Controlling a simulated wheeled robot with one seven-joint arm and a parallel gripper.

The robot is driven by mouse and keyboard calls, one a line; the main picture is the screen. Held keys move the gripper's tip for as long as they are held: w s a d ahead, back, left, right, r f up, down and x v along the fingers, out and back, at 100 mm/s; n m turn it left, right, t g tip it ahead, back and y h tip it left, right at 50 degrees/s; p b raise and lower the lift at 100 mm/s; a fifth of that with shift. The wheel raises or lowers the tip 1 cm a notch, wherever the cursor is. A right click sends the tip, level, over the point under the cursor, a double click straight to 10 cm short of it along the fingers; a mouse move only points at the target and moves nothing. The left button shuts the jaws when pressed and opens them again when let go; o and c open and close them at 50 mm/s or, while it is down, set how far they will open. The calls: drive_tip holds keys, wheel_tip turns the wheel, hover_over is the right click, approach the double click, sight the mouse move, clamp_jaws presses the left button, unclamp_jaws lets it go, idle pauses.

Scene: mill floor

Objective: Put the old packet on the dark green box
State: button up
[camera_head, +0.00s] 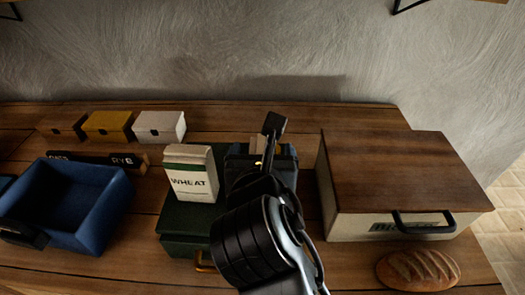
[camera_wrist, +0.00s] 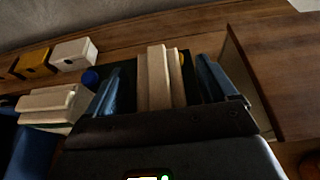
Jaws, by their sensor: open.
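A pale packet marked WHEAT (camera_head: 191,181) stands on the dark green box (camera_head: 184,243), left of my gripper; it also shows at the left of the wrist view (camera_wrist: 48,104). My gripper (camera_head: 262,158) is beyond the box's right side, its fingers pointing away and down. In the wrist view my gripper (camera_wrist: 162,75) is open, with tan upright packets or slabs (camera_wrist: 156,78) between and beyond its fingers. A bit of tan shows behind my gripper in the head view. I cannot read any label on them or tell which is old. My arm hides part of the green box.
A blue open bin (camera_head: 75,205) stands left. Brown, yellow (camera_head: 108,125) and white (camera_head: 159,127) small boxes line the back, with a RYE sign (camera_head: 122,160) before them. A large wood-lidded bread bin (camera_head: 405,170) stands close on the right, a loaf (camera_head: 418,269) before it.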

drive_tip(key=v, duration=1.1)
drive_tip(key=s+d+f+m+y, duration=0.2)
drive_tip(key=s+d+f+m, duration=0.6)
drive_tip(key=d+f+m, duration=0.45)
drive_tip(key=s+d+r+m, duration=0.1)
drive_tip(key=s+d+m, duration=0.2)
drive_tip(key=s+m, duration=0.3)
drive_tip(key=s+d+r+m+h, duration=0.1)
drive_tip(key=s+d+m, duration=0.2)
drive_tip(key=s+m, duration=0.3)
drive_tip(key=s+d+r+m+t, duration=0.1)
drive_tip(key=s+d+m, duration=0.2)
drive_tip(key=s+m, duration=0.3)
drive_tip(key=m, duration=0.5)
drive_tip(key=shift+s+h, duration=0.3)
drive_tip(key=shift+s, duration=0.1)
